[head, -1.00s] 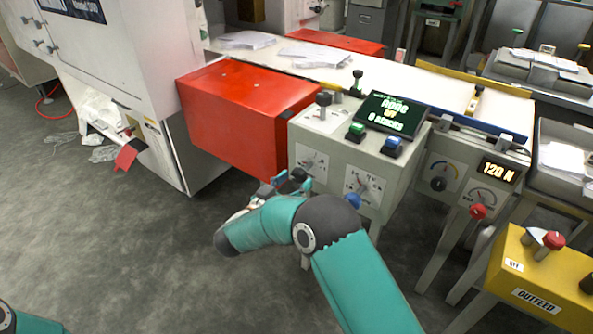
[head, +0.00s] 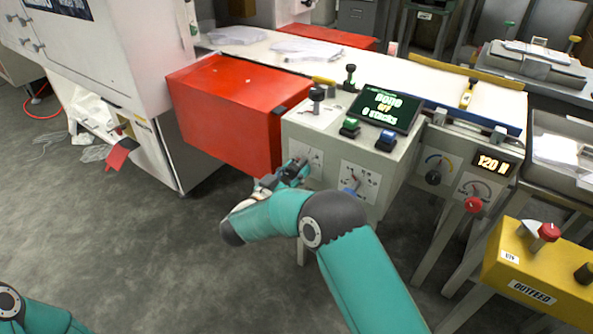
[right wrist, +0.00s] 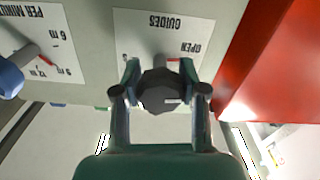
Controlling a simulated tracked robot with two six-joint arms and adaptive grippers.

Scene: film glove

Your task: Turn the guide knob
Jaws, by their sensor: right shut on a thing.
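The guide knob (right wrist: 164,93) is a dark faceted knob on a white plate marked GUIDES (right wrist: 150,22) in the right wrist view. A bit of red pointer shows beside its stem, on the side of the word OPEN. My right gripper (right wrist: 161,72) has one finger on each side of the knob and is shut on it. In the head view my right gripper (head: 291,172) is at the front of the grey console (head: 334,140), by its left dial plate, and largely hides the knob. Only part of my left arm shows at the lower left; its gripper is out of view.
A red box (head: 225,112) stands close left of the console. A blue knob (right wrist: 10,78) on a PER MINUTE dial sits beside the guide plate. A screen (head: 387,107) and green and blue buttons are on top. A yellow outfeed box (head: 535,270) stands right.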

